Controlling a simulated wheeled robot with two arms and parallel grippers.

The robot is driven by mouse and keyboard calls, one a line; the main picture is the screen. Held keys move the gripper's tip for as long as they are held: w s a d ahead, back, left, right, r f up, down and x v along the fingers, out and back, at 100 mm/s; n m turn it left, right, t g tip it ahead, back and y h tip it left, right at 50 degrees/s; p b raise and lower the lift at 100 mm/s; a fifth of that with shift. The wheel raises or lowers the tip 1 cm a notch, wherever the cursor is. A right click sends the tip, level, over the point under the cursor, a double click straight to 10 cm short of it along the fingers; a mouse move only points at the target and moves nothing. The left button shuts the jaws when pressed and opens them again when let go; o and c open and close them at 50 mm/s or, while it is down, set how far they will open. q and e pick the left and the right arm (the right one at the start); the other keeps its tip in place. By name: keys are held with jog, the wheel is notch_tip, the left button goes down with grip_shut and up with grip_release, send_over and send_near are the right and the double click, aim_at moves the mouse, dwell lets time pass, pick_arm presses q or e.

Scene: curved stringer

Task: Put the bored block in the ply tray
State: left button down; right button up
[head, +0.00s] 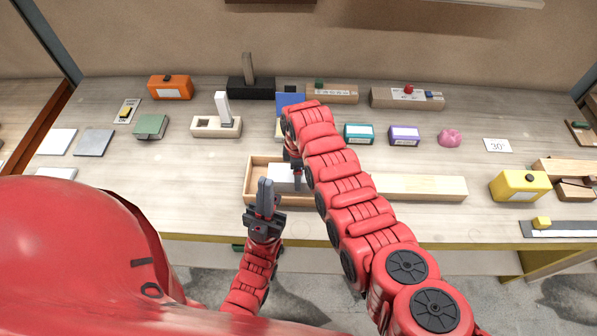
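The ply tray (250,181) is a shallow light wooden tray near the front middle of the bench. A white block (284,178) lies in it; no bore shows on its visible faces, so I cannot tell whether it is the bored block. My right gripper (296,178) points down at this block, and my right arm hides the tray's right part. I cannot tell whether its fingers grip the block. My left gripper (265,196) is in front of the tray, fingers pointing up and together, with nothing seen between them.
A long wooden slab (425,187) lies right of my arm. A yellow box (519,185) stands farther right. Bench left of the tray is clear.

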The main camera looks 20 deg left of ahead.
jog(key=shift+f, duration=0.2)
jog(key=o, duration=1.5)
jog(key=shift+r, duration=0.1)
